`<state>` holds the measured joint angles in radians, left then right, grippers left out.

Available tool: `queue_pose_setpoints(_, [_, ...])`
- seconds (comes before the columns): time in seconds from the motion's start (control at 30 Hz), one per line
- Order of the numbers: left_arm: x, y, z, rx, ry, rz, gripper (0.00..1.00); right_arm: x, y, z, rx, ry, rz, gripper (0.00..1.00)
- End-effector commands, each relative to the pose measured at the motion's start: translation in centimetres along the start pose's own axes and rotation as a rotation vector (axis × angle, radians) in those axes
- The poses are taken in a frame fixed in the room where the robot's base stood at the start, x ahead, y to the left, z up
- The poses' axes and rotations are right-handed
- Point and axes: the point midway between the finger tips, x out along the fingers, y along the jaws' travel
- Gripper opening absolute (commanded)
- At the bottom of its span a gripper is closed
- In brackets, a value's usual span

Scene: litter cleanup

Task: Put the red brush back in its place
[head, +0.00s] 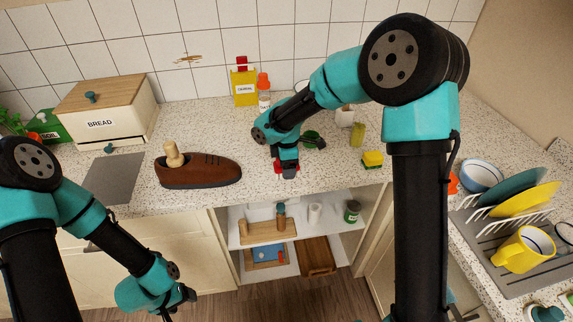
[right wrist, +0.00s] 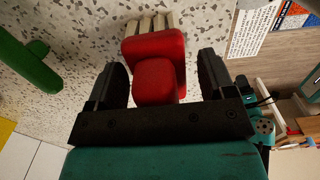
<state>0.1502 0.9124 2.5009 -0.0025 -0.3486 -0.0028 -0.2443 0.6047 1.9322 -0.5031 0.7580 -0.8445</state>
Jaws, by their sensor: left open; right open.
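The red brush (right wrist: 158,85) lies on the speckled counter, with pale bristles at its far end in the right wrist view. Its red body is between the two black fingers of my right gripper (right wrist: 161,75), with a gap visible on at least the left side. In the head view the right gripper (head: 286,168) is down at the counter's front part, and only a little of the red brush (head: 278,167) shows beside it. My left gripper (head: 176,300) is low in front of the cabinets, away from the brush, with nothing seen in it.
A brown shoe (head: 203,171) stands left of the right gripper. A green object (head: 313,141) and a yellow sponge (head: 372,159) are to its right. Below is an open cabinet with shelves (head: 300,239). A dish rack (head: 490,230) stands at right.

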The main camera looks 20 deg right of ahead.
Motion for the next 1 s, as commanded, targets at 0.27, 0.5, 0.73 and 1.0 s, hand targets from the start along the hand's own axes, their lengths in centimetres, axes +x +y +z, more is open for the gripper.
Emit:
queue_pose_setpoints(0.27, [0.0,0.0,0.0,0.0,0.0,0.0,0.67,-3.6,0.1,-0.1,0.0,0.002,0.005,0.76])
queue_pose_setpoints(0.5, [0.0,0.0,0.0,0.0,0.0,0.0,0.67,-8.2,0.1,-0.1,0.001,0.002,0.005,0.76])
queue_pose_setpoints(0.73, [0.0,0.0,0.0,0.0,0.0,0.0,0.67,-11.3,0.0,0.0,0.001,0.002,0.003,0.76])
queue_pose_setpoints(1.0, [0.0,0.0,0.0,0.0,0.0,0.0,0.67,-12.0,0.0,0.0,0.0,0.001,0.001,0.76])
